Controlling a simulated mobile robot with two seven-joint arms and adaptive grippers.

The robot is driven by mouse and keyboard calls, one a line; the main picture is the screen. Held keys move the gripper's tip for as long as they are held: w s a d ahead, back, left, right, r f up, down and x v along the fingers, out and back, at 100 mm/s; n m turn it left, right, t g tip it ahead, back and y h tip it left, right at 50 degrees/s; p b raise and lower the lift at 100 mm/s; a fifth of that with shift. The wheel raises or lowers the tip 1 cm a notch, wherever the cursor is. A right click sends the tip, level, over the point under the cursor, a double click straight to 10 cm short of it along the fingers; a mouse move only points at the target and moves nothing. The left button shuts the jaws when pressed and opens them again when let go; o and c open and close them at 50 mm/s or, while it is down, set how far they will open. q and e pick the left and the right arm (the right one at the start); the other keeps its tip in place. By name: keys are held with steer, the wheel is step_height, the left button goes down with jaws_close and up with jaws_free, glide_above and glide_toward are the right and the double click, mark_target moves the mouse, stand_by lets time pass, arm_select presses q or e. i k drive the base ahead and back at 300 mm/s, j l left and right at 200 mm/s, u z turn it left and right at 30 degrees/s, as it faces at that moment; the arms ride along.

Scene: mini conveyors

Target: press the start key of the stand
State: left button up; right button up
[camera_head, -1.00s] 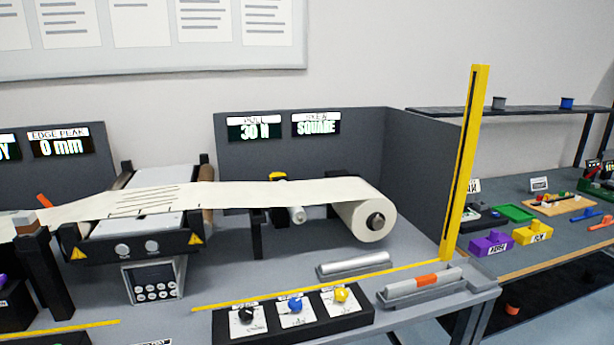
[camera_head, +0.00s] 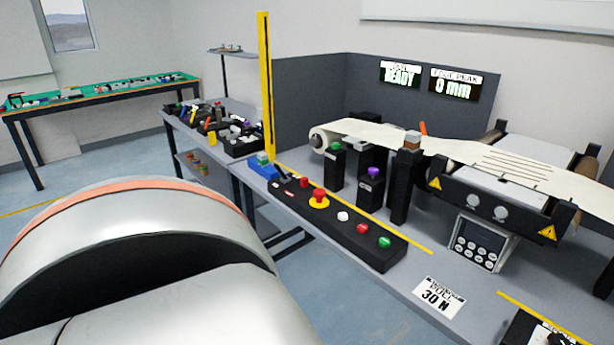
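The stand's black control box (camera_head: 330,232) lies along the front edge of the grey bench. Near its right end is a green button (camera_head: 384,242), with a red button (camera_head: 362,229) and a white button (camera_head: 343,216) to its left. A red mushroom button on a yellow base (camera_head: 319,199) and a smaller red button (camera_head: 304,182) sit further left. I cannot read any labels on these buttons. A small keypad panel (camera_head: 475,247) hangs under the roller unit. Neither gripper is in view. A large silver link of my arm fills the lower left.
A white web (camera_head: 450,146) runs over black posts and the roller unit. A yellow upright (camera_head: 266,90) stands at the bench's left end. A "30 N" card (camera_head: 438,297) lies on the bench. A side table (camera_head: 215,125) with parts is further left.

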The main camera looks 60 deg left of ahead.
mark_target(384, 243)
steer(key=u, duration=1.8)
